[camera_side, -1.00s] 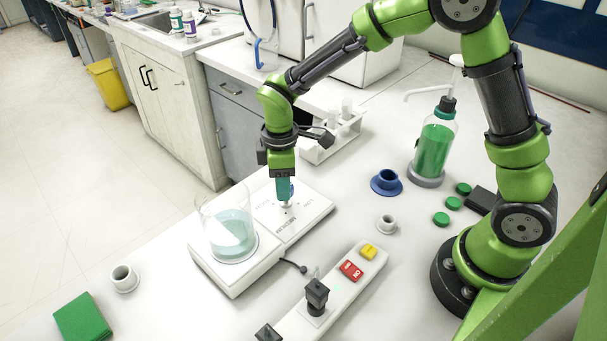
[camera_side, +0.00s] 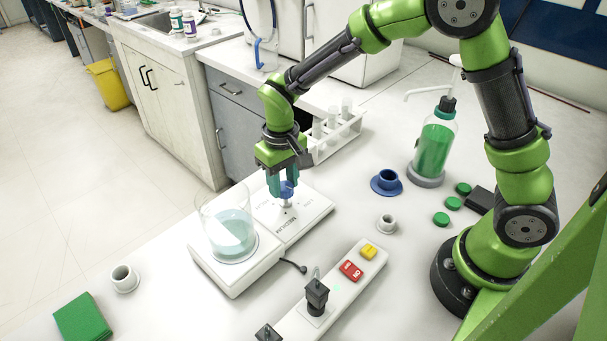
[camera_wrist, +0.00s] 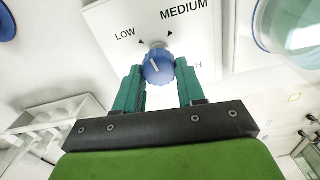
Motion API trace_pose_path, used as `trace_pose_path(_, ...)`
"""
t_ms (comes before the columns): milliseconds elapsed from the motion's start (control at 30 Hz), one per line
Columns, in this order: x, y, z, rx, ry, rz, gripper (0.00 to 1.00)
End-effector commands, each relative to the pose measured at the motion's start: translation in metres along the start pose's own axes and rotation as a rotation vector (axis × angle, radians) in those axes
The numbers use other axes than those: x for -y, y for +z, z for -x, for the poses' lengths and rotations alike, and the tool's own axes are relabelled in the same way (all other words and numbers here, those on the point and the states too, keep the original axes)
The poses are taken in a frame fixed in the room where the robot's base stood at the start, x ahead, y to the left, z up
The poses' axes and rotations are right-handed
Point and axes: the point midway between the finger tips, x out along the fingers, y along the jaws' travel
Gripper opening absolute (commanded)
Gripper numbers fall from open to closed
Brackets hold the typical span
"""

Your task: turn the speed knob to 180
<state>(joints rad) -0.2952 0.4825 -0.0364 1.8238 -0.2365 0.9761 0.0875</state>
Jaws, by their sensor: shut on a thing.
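The blue speed knob (camera_wrist: 158,66) sits on the white control face of the stirrer plate (camera_side: 318,211), which carries the printed words LOW and MEDIUM and a partly hidden third label ending in H. I see no number 180. A pale line shows on the knob; its exact reading is hard to tell. My gripper (camera_wrist: 159,74) has its two teal fingers on either side of the knob, shut on it. In the side view my gripper (camera_side: 284,188) points straight down over the knob (camera_side: 288,190). A glass beaker (camera_side: 230,232) of pale blue liquid stands on the plate, left of my gripper.
A white strip with a red switch (camera_side: 351,271) and a yellow button (camera_side: 369,251) lies in front. A white tube rack (camera_side: 336,136) stands behind my gripper. A blue cup (camera_side: 387,182), small white cup (camera_side: 387,224) and green bottle (camera_side: 436,147) are to the right.

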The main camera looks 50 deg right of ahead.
Motion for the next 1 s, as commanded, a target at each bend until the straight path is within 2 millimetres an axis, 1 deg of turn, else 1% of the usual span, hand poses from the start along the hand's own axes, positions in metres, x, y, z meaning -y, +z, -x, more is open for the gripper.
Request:
trace_pose_path(600,-0.0016,-0.0002,0.0006,-0.004,-0.002,-0.576,0.09)
trace_pose_path(800,-0.0023,0.0002,0.0005,-0.004,-0.002,-0.737,0.09)
trace_pose_path(1000,-0.0030,0.0005,0.0005,-0.004,-0.002,-0.852,0.09)
